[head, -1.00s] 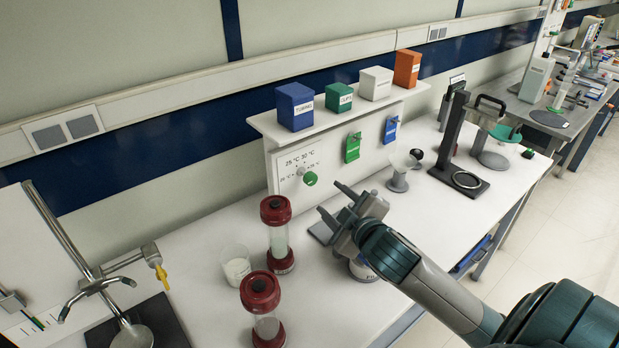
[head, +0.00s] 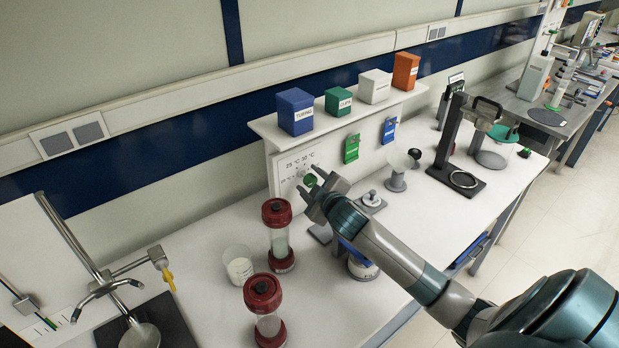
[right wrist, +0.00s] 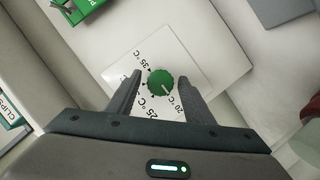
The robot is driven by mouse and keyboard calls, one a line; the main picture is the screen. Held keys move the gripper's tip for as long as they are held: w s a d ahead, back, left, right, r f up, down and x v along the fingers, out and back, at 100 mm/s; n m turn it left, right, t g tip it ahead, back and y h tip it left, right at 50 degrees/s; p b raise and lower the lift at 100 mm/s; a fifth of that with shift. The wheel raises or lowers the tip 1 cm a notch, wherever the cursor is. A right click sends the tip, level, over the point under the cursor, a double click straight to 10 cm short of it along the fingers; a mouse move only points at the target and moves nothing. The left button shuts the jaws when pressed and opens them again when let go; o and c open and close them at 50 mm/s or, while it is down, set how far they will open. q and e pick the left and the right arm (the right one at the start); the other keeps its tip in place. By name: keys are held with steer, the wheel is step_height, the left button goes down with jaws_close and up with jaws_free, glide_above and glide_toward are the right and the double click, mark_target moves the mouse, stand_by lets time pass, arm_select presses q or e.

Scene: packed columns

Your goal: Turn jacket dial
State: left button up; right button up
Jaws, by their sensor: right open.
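The green jacket dial (head: 310,182) sits on a white temperature plate on the upright white panel. In the right wrist view, the dial (right wrist: 160,80) is a round green knob, and its white mark points toward the lower right, near the 20 °C label. My right gripper (head: 310,177) is open in front of the dial. In the right wrist view its two fingers (right wrist: 156,78) stand on either side of the knob, with a gap on each side. I cannot tell how far the fingertips are from the plate. My left gripper is not in view.
Two red-capped columns (head: 278,235) (head: 264,306) and a beaker (head: 238,264) stand left of my arm. Labelled boxes (head: 295,112) sit on the shelf above the dial. Green (head: 352,148) and blue (head: 389,130) tags hang to its right, above a funnel (head: 397,172).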

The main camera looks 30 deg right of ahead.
steer(key=shift+w+d+f, duration=0.1)
steer(key=shift+w, duration=0.25)
steer(key=c, duration=1)
steer(key=shift+c, duration=0.2)
